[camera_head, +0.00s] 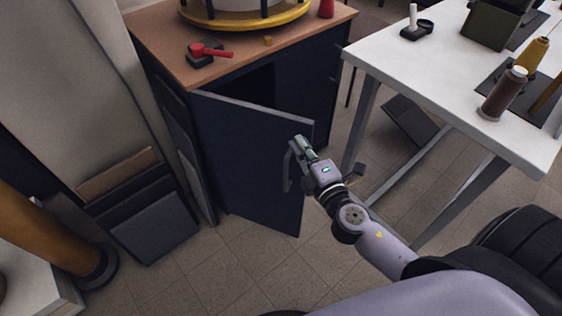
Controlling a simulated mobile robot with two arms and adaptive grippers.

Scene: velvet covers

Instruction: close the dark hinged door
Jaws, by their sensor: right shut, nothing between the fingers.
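The dark hinged door (240,160) stands ajar on the front of a dark navy cabinet (310,95) with a wooden top. A dark gap shows above and behind the door, between it and the cabinet body. A grey vertical handle (287,170) sits near the door's right, free edge. My right gripper (298,146) is shut and empty at the upper right part of the door, close by the handle; I cannot tell whether it touches the door. My left gripper is not in view.
A white table (430,75) with thread spools stands at the right, its legs near my right arm. Dark boards (150,215) lean at the left of the cabinet. A red-handled tool (208,50) lies on the wooden top. Tiled floor is clear before the door.

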